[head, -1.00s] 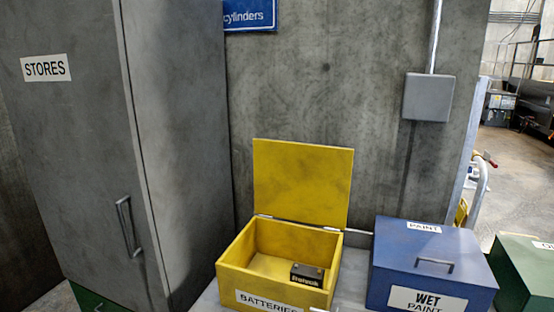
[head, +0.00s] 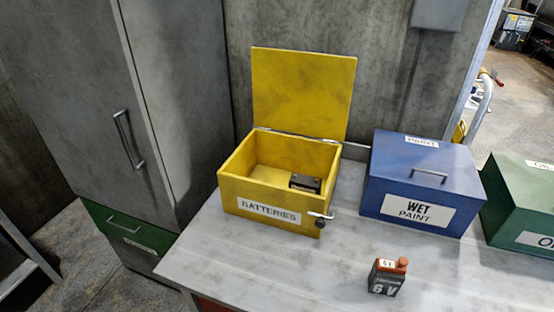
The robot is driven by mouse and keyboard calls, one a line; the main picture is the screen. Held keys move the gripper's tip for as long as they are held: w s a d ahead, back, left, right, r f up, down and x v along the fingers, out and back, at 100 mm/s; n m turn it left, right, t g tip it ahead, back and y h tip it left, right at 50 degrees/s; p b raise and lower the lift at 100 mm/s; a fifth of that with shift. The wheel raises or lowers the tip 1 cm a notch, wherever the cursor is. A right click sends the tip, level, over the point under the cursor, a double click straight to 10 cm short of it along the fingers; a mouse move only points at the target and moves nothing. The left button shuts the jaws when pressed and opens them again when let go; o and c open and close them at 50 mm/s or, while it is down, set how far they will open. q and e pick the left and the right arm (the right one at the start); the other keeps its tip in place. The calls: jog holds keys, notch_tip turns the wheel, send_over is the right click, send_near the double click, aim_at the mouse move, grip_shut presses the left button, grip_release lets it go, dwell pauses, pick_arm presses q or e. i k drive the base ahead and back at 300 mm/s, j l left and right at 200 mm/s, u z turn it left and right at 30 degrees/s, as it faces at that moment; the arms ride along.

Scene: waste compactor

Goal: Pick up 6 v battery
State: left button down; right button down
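The 6 V battery (head: 386,278) stands on the grey bench top (head: 270,262) near its front, to the right of the yellow box. It is small and dark, with an orange-red top and "6 V" on its front. Another dark battery (head: 305,183) lies inside the open yellow box (head: 230,192) labelled "BATTERIES", in its right part. Neither of my grippers shows in the head view.
A closed blue "WET PAINT" box (head: 410,180) stands behind the 6 V battery. A green box (head: 520,200) is at the right. A tall grey cabinet (head: 70,110) stands left of the bench. The bench is clear around the 6 V battery.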

aim_at(380, 282)
jog(key=z, duration=1)
